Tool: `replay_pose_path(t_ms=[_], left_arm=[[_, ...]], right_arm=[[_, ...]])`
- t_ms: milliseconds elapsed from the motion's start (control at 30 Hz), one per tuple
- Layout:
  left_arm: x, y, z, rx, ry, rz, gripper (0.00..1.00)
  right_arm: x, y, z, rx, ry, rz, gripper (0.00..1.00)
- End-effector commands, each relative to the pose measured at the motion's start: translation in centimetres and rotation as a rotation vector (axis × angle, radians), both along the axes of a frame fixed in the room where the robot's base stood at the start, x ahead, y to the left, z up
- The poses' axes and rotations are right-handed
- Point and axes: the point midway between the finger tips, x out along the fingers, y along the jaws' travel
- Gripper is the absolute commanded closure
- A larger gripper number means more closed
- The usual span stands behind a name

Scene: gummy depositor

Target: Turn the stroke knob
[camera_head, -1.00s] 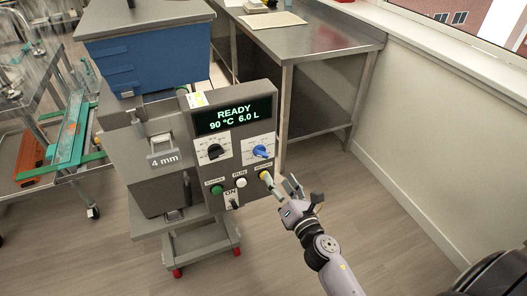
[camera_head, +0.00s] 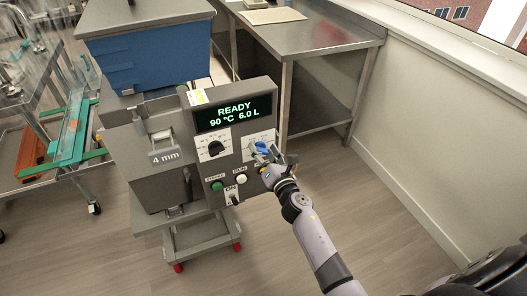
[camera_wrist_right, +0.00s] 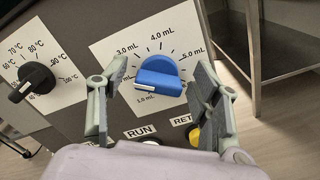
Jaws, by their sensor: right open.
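The stroke knob is the blue knob (camera_head: 261,147) on the right of the machine's grey control panel. In the right wrist view, the blue knob (camera_wrist_right: 159,77) sits on a white dial plate marked in mL; its bar lies nearly level, with a pale mark at its lower left. My right gripper (camera_head: 268,156) is in front of the knob and partly hides it in the head view. In the wrist view, my right gripper (camera_wrist_right: 160,72) is open, one finger on each side of the knob, with gaps visible. My left gripper is not in view.
A black temperature knob (camera_head: 215,148) is left of the blue one. The display (camera_head: 233,113) reads READY, 90 °C, 6.0 L. Below are a green button (camera_head: 217,186), a white button (camera_head: 241,179) and a yellow button (camera_wrist_right: 194,136). A steel table (camera_head: 330,38) stands behind; open floor lies right.

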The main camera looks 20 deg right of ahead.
Motion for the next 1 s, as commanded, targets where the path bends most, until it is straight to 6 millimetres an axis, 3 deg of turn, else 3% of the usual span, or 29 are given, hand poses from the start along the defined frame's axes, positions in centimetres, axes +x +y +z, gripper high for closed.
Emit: replay_pose_path(t_ms=[767,1000], left_arm=[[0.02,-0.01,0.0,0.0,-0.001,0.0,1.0],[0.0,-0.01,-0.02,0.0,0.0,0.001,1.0]], right_arm=[[-0.04,-0.01,-0.01,0.0,0.0,0.0,0.9],[-0.04,-0.02,-0.02,0.022,0.0,0.0,0.9]])
